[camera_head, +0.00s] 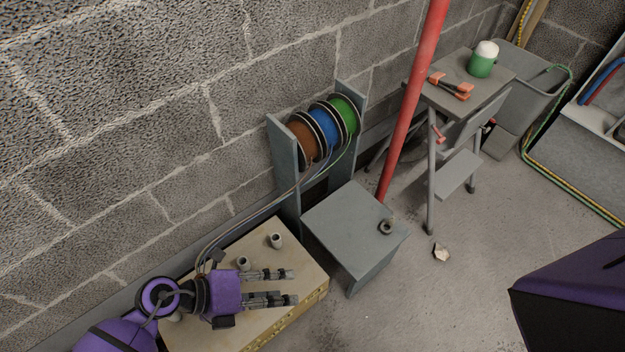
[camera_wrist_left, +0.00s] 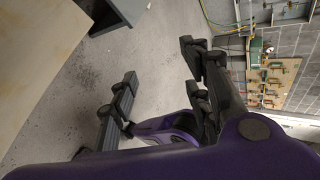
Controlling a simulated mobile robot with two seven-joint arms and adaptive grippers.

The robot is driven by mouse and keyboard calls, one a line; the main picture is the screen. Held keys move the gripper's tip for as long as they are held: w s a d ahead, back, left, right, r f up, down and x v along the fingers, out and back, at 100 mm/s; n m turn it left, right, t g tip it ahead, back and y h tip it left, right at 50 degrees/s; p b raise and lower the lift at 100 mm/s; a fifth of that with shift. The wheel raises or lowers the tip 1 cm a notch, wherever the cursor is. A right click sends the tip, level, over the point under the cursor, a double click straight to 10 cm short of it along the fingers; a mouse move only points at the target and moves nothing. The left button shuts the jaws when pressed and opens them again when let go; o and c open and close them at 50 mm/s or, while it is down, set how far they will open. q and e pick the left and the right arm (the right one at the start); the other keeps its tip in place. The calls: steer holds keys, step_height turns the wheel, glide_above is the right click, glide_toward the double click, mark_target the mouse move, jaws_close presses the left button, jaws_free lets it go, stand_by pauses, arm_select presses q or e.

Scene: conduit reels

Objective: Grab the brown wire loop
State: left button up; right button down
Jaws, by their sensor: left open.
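A brown wire reel (camera_head: 302,133) sits beside a blue and a green reel in a grey upright rack against the block wall. Thin wires run from the reels down to the left, behind my left gripper. A brown loop as such I cannot clearly tell apart from these wires. A small dark ring (camera_head: 386,227) lies on the grey stand. My left gripper (camera_head: 292,286) is open and empty above the tan box, below and left of the reels. Its spread fingers also show in the left wrist view (camera_wrist_left: 158,62), with only floor between them. My right gripper is not in view.
The tan box (camera_head: 292,312) bears two short grey pipe pieces (camera_head: 277,240). The grey stand (camera_head: 340,225) is right of it. A red pole (camera_head: 408,105) rises beside a step stool (camera_head: 457,172). A stone (camera_head: 441,252) lies on otherwise open floor.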

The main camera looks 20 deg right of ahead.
arm_select(q)
steer(key=w+a+f+m+y+b, duration=0.4)
steer(key=w+a+f+y, duration=0.2)
steer(key=w+a+f, duration=0.3)
steer(key=t+y+b, duration=0.2)
steer(key=y+b, duration=0.2)
steer(key=y, duration=0.1)
glide_above(198, 277)
step_height(198, 277, down, 2)
steer(key=shift+m, duration=0.4)
steer(key=f+b, duration=0.1)
steer(key=f, duration=0.3)
steer(key=f+b, duration=0.1)
steer(key=f, duration=0.2)
steer(key=shift+s+d+b, duration=0.15)
steer(key=shift+s+b, duration=0.2)
steer(key=c, duration=1.1)
